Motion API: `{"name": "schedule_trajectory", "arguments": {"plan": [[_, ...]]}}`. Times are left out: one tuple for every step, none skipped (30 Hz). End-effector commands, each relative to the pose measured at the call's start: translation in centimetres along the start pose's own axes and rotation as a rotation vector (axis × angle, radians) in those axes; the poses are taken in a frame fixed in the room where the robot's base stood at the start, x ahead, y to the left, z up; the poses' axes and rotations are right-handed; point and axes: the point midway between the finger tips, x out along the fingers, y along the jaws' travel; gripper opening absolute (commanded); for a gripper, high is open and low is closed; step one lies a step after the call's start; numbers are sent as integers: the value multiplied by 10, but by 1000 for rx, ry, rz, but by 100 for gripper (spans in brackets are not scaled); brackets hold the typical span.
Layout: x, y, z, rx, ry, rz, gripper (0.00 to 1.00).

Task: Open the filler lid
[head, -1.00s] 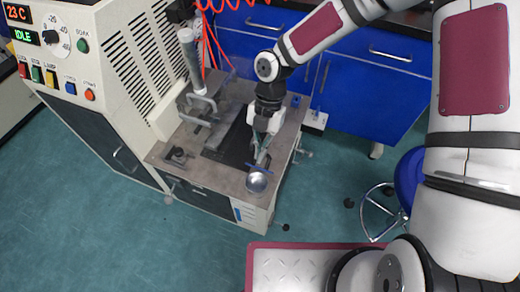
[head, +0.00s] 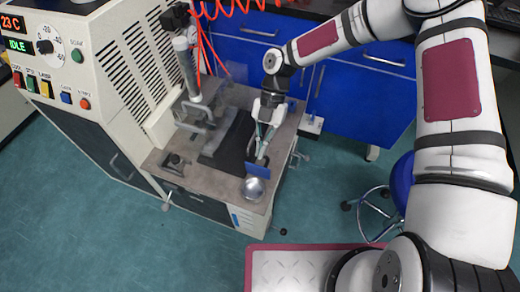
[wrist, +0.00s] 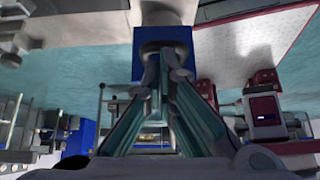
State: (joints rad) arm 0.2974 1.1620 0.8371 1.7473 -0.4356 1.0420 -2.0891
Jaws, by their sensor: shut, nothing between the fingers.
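My gripper (head: 261,156) points down over the right side of the metal bench, its fingers shut and empty. A blue plate (head: 257,171) stands right by the fingertips; I cannot tell if they touch. In the wrist view the blue plate (wrist: 162,52) lies just beyond the closed fingertips (wrist: 161,60). A dark panel (head: 228,143) on the bench, left of the gripper, looks raised and tilted. I cannot tell for certain which of these is the filler lid. Its hinge is not clear.
A round silver bowl (head: 253,188) sits at the bench's front right. The bench top (head: 190,163) also holds a small dark fixture (head: 174,162) and a metal frame (head: 195,122). The white control cabinet (head: 100,70) stands left. Blue cupboards (head: 350,90) are behind.

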Motion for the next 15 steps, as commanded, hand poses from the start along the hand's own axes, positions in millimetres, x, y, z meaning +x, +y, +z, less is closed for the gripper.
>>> {"name": "schedule_trajectory", "arguments": {"plan": [[0,0,3,1,0,0,0],[0,0,4,2,0,0,0],[-1,0,6,2,-1,1,0],[-1,0,7,2,-1,1,0],[-1,0,8,2,-1,1,0],[-1,0,8,2,-1,1,0],[-1,0,9,2,-1,1,0],[-1,0,10,2,-1,1,0],[-2,0,10,2,-1,1,0],[-2,0,10,1,-1,1,0],[-2,0,10,1,-1,1,0],[-2,0,10,1,-1,1,0],[-2,0,10,1,-1,0,0],[-2,0,10,1,-1,0,0],[-2,0,10,1,-1,0,0]]}}
